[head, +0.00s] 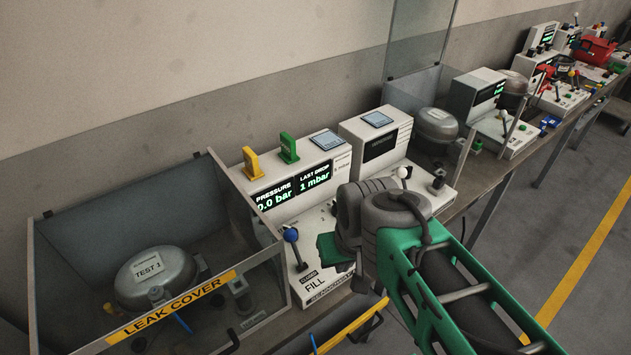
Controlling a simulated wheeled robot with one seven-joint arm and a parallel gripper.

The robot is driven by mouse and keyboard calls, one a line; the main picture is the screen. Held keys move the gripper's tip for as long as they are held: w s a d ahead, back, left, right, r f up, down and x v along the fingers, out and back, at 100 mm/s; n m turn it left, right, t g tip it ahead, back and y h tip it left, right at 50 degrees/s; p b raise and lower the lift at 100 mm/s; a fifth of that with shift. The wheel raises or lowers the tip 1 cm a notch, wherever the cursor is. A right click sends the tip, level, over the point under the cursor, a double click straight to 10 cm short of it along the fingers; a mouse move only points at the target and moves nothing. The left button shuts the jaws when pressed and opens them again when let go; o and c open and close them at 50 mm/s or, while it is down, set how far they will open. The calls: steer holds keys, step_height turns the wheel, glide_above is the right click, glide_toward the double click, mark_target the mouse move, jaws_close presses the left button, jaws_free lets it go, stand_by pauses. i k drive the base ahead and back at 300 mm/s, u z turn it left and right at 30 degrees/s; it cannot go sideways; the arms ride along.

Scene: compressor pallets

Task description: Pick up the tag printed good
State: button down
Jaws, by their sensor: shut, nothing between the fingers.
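A green upright tag (289,147) stands on top of the white test unit, behind its pressure displays. Its lettering is too small to read surely. A yellow upright tag (252,163) of similar shape stands to its left. My green and grey arm reaches in from the lower right, in front of the test units and well below the green tag in the picture. The fingers of my gripper do not show; my arm's own links hide that area.
The white test unit (330,170) has a blue-knobbed lever (291,235) at its front. A clear-walled leak cover (170,305) encloses a grey compressor (155,277) at left. A second white unit (390,130) stands to the right. The floor aisle at right is free.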

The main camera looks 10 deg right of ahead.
mark_target(288, 155)
steer(key=z, duration=1.15)
steer(key=k, duration=1.3)
steer(key=u, duration=0.9)
steer(key=i, duration=0.5)
